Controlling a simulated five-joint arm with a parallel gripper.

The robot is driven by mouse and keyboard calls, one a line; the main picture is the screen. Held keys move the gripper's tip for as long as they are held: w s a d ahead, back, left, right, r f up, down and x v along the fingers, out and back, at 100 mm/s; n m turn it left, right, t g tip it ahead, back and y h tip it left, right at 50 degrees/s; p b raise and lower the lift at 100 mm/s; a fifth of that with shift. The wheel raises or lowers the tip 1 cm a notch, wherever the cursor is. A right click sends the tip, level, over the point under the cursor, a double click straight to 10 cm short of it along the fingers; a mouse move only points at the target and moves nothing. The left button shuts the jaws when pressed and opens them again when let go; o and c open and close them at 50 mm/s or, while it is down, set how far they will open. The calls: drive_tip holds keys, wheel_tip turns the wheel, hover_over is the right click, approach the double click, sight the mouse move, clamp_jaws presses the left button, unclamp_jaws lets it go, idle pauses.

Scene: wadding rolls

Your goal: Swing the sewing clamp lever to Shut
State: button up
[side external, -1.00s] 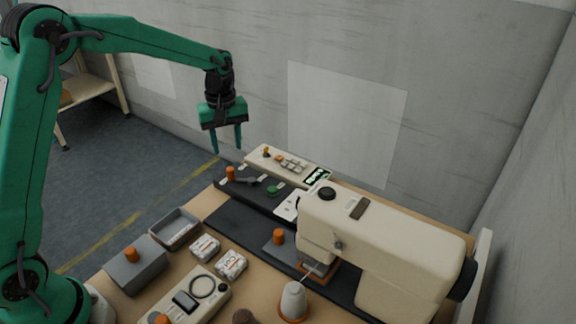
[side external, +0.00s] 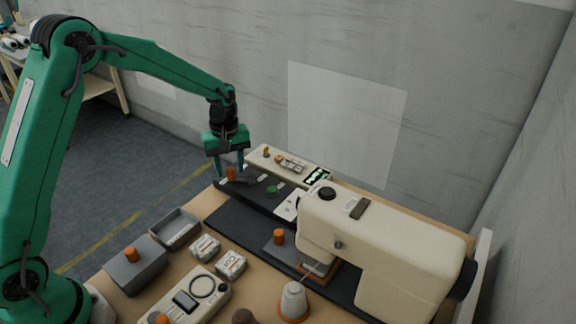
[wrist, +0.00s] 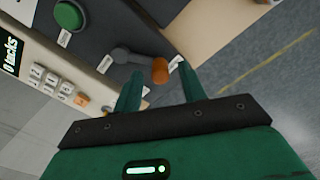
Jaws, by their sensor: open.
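The clamp lever is a short dark grey arm (wrist: 133,57) with an orange knob (side external: 231,173) at its end, on a dark panel at the far left end of the bench. The knob also shows in the wrist view (wrist: 160,70). My gripper (side external: 229,171) is open, its green fingers pointing down at the panel, one on each side of the knob. In the wrist view the knob sits between the fingertips with a gap on each side; I see no clear contact. White labels (wrist: 105,63) lie around the lever, too small to read.
A green button (side external: 272,190) is on the same panel. Behind it stands a cream keypad box (side external: 290,163) with a display. The cream sewing machine (side external: 385,240) fills the right. A grey tray (side external: 176,228) and white wadding packs (side external: 230,263) lie in front.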

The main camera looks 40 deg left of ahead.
drive_tip(key=shift+f, duration=0.2)
clamp_jaws()
